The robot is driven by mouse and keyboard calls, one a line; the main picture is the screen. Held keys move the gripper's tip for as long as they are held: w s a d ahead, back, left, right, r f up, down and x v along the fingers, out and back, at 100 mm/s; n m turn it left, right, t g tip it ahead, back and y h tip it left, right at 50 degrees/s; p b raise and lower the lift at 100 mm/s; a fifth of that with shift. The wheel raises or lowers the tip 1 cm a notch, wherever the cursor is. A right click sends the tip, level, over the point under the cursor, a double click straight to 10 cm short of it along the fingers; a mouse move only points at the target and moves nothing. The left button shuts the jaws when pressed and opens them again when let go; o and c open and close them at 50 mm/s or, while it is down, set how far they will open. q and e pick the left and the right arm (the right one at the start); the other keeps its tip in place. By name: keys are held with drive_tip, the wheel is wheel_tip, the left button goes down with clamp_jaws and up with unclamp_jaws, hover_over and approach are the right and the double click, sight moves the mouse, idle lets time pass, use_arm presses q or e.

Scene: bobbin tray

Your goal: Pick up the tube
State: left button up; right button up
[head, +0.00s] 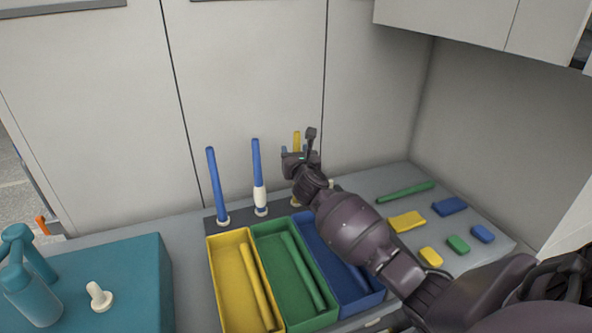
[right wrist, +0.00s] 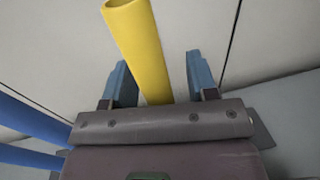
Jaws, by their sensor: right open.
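A yellow tube (head: 297,138) stands upright at the back of the counter, partly hidden behind my right gripper (head: 298,151). In the right wrist view the yellow tube (right wrist: 138,45) rises between the two blue-grey fingers of my right gripper (right wrist: 157,64). The fingers are open, with a gap on each side of the tube. Two blue tubes stand upright to the left: one (head: 216,182) on a white foot, the other (head: 256,160) above a white sleeve. My left gripper is out of view.
Yellow (head: 213,266), green (head: 262,267) and blue (head: 304,214) bins stand in front, with long pieces inside. A green rod (head: 405,192), a yellow block (head: 407,221) and several small blocks lie right. A teal box (head: 130,285) carries a white peg (head: 98,296). The wall is close behind.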

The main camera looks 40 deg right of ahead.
clamp_jaws()
idle(0.3)
